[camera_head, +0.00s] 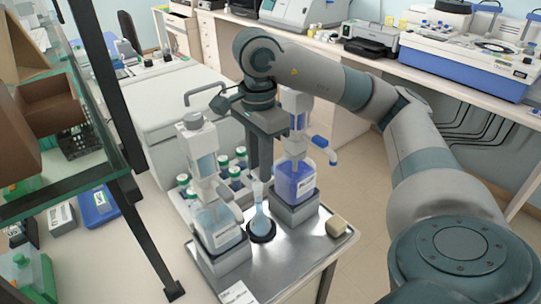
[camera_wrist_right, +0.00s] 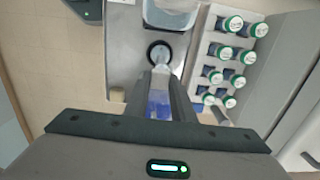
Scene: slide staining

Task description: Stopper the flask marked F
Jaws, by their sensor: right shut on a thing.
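The flask (camera_head: 261,222) is small and clear with pale blue liquid. It stands upright in a black ring on a metal-topped trolley (camera_head: 318,245); its mark cannot be read. The black ring (camera_wrist_right: 149,47) also shows in the right wrist view. My right gripper (camera_head: 258,178) points down directly over the flask's neck. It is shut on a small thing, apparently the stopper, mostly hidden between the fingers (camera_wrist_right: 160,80). I cannot tell whether that thing touches the flask's mouth. My left gripper is not in view.
A dispenser with pale blue liquid (camera_head: 217,233) stands left of the flask, and one with violet-blue liquid (camera_head: 291,181) stands close on its right. Several green-capped vials (camera_wrist_right: 224,52) are in a rack behind.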

